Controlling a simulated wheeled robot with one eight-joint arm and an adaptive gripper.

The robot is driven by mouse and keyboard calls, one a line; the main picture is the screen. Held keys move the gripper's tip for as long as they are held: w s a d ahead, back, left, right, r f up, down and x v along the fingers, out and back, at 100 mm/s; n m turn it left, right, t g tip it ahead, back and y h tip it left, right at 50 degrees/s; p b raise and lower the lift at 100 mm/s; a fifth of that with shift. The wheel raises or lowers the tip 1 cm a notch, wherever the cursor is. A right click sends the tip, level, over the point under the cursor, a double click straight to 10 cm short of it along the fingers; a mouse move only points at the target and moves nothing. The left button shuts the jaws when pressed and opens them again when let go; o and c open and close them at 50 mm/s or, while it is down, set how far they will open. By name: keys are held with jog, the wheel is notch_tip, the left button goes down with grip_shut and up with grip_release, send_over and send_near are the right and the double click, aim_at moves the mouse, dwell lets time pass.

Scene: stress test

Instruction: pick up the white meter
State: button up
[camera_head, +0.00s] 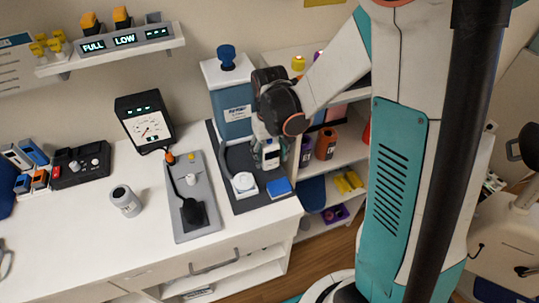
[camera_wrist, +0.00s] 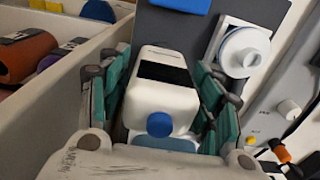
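The white meter (camera_wrist: 162,92) is a small white block with a black display and a round blue knob. In the wrist view it lies between the teal-padded fingers of my gripper (camera_wrist: 168,80). The fingers are apart on both sides of it, with a narrow gap on the right; contact on the left is unclear. In the head view the meter (camera_head: 271,155) shows just below my gripper (camera_head: 268,138), over the dark mat (camera_head: 248,207) near the counter's right end. My gripper partly hides it.
A blue and white dispenser (camera_head: 233,108) stands close behind my gripper. A white round-topped device (camera_head: 243,183) and a blue box (camera_head: 279,188) are beside the meter. A grey tray (camera_head: 193,222) lies to the left. Open shelves (camera_head: 343,152) stand to the right.

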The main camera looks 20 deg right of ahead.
jog(key=c, duration=0.7)
jog(key=shift+r, duration=0.15)
